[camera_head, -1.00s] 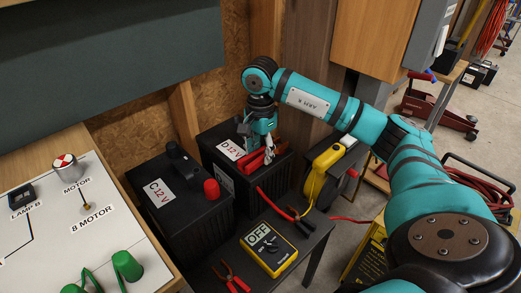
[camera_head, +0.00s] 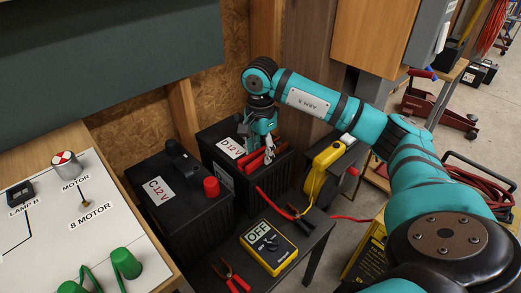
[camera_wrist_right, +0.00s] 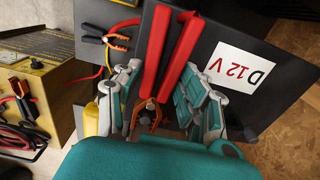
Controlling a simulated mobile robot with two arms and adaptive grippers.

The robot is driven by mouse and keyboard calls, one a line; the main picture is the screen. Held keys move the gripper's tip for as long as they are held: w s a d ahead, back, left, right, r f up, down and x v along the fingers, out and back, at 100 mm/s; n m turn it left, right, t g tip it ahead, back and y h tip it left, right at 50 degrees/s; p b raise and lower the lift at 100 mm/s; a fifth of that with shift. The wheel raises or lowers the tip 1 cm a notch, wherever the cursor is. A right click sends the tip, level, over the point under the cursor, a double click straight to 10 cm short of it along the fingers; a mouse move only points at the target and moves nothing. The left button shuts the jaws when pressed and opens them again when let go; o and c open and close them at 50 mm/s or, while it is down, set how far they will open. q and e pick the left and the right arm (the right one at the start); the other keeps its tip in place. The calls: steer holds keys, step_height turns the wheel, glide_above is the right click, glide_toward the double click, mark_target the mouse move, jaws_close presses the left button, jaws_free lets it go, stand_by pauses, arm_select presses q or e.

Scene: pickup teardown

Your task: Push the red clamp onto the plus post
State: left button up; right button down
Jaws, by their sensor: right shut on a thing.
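The red clamp, with long red handles and copper-coloured jaws, is over the top of the D 12 V battery (camera_head: 225,160) in the head view. In the right wrist view its handles (camera_wrist_right: 168,50) run up between the fingers, with the jaws (camera_wrist_right: 148,116) low in the middle. My right gripper (camera_head: 266,150) is shut on the clamp; its fingers (camera_wrist_right: 158,95) stand on either side of it in the wrist view. The plus post of the D battery is hidden by the gripper and clamp, so I cannot tell whether the jaws touch it. My left gripper is not in view.
The C 12 V battery (camera_head: 165,215), with a red post cap (camera_head: 211,187), stands at the left. A yellow device (camera_head: 322,170) stands to the right.

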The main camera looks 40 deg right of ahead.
steer(key=c, duration=1.2)
jaws_free()
steer(key=o, duration=0.5)
steer(key=shift+o, duration=0.2)
steer(key=shift+r, duration=0.1)
step_height(320, 180, up, 12)
